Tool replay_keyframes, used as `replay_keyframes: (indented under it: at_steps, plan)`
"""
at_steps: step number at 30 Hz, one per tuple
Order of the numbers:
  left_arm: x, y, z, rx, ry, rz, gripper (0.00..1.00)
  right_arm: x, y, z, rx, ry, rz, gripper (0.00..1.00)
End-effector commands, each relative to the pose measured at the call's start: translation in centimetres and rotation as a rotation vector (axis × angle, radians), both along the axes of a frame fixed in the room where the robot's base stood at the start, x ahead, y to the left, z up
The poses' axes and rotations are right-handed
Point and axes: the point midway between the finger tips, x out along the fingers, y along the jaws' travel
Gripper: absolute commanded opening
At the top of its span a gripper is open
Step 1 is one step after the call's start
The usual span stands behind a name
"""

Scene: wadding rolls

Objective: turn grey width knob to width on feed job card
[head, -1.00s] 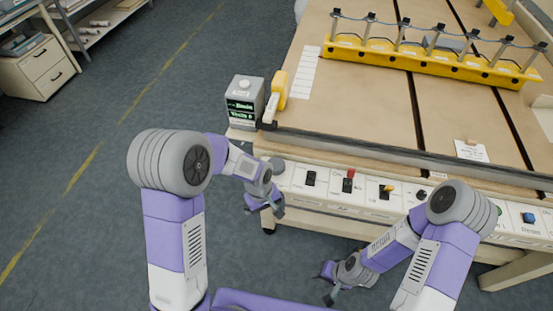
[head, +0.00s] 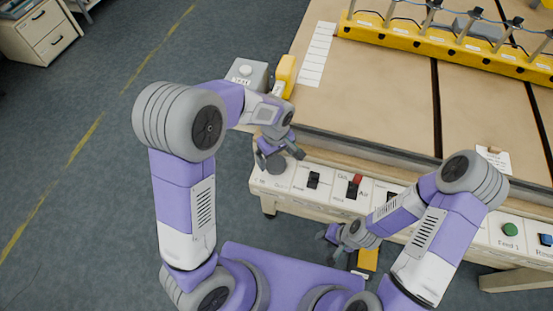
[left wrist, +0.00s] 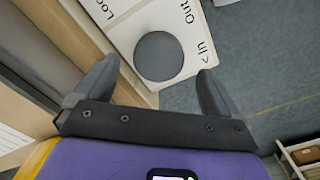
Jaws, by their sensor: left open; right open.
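The grey round knob (head: 276,164) is at the left end of the control panel on the table's front edge. It also shows in the left wrist view (left wrist: 160,57) as a grey disc beside "In" and "Out" labels. My left gripper (head: 280,156) is open just above the knob; in the left wrist view the knob appears between and beyond its fingers (left wrist: 158,85), with nothing held. A white card (head: 494,158) lies on the table at right; its writing is too small to read. My right gripper (head: 340,245) is open in front of the panel, low down.
A grey display box (head: 247,76) stands at the table's left corner, its screen hidden by my left arm. Black switches (head: 313,180), a red-topped switch (head: 356,180) and a green button (head: 510,229) line the panel. A yellow rail (head: 450,45) crosses the table.

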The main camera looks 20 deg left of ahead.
Motion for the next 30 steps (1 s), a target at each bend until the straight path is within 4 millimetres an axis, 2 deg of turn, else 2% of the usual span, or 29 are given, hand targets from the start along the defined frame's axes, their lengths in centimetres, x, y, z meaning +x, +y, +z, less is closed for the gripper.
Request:
replay_keyframes:
  at_steps: [1, 6, 18, 28, 30]
  plan:
    - [-0.1, 0.0, -1.2, 0.001, 0.004, 0.0, 0.97, 0.0, 0.0, -0.5, 0.0, 0.0, 0.0, 0.43]
    - [0.0, 0.0, -3.2, 0.001, 0.002, 0.001, 0.97, 0.0, 0.0, -1.0, 0.0, -0.001, 0.0, 0.43]
    - [0.0, 0.0, -3.8, 0.0, 0.0, 0.0, 0.95, 0.1, 0.0, -1.0, 0.0, -0.001, 0.0, 0.43]
    - [0.0, 0.0, -3.8, 0.0, 0.0, 0.0, 0.45, 0.1, 0.0, -1.0, 0.0, -0.001, 0.0, 0.43]
    - [0.0, 0.0, -3.8, 0.0, 0.0, 0.0, 0.41, 0.1, 0.0, -1.0, 0.0, -0.001, 0.0, 0.43]
